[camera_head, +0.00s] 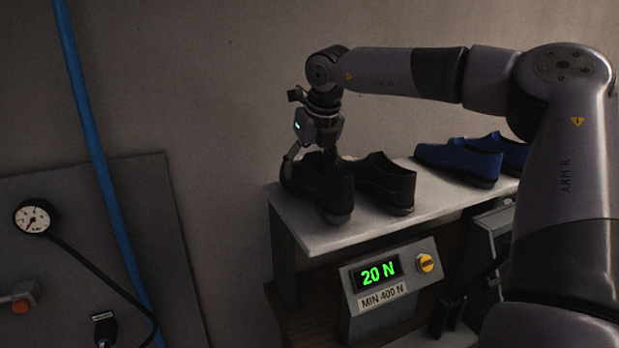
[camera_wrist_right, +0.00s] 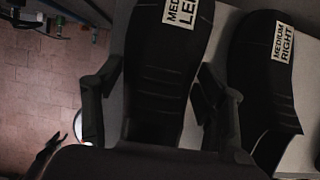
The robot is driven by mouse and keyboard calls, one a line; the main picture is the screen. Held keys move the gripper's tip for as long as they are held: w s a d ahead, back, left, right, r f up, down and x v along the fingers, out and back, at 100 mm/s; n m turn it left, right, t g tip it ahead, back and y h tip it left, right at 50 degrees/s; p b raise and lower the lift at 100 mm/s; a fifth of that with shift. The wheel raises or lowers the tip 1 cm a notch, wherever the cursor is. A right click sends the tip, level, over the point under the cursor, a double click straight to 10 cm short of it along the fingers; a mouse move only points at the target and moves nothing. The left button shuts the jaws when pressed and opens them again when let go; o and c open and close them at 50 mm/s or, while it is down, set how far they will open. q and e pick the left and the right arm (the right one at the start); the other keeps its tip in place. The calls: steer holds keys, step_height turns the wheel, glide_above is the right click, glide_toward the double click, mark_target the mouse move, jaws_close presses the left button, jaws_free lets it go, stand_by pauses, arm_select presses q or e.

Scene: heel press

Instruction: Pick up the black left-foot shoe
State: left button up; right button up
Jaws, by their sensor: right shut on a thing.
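The black left-foot shoe (camera_head: 328,190) is at the left end of the bench top, beside the black right-foot shoe (camera_head: 388,182). My right gripper (camera_head: 313,158) reaches down onto it from above and is shut on it. In the right wrist view the shoe (camera_wrist_right: 155,75) lies between the two fingers of my right gripper (camera_wrist_right: 158,95), with a partly cropped "LE" label. The right-foot shoe (camera_wrist_right: 268,90), labelled "MEDIUM RIGHT", is just to its right. I cannot tell whether the held shoe touches the bench. My left gripper is not in view.
The pale bench top (camera_head: 300,232) also holds blue shoes (camera_head: 460,160) at the right. A blue pipe (camera_head: 95,150) and a gauge (camera_head: 34,217) stand left. The bench's left edge is close to the held shoe.

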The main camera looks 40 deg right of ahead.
step_height(320, 180, up, 18)
stand_by(0.3)
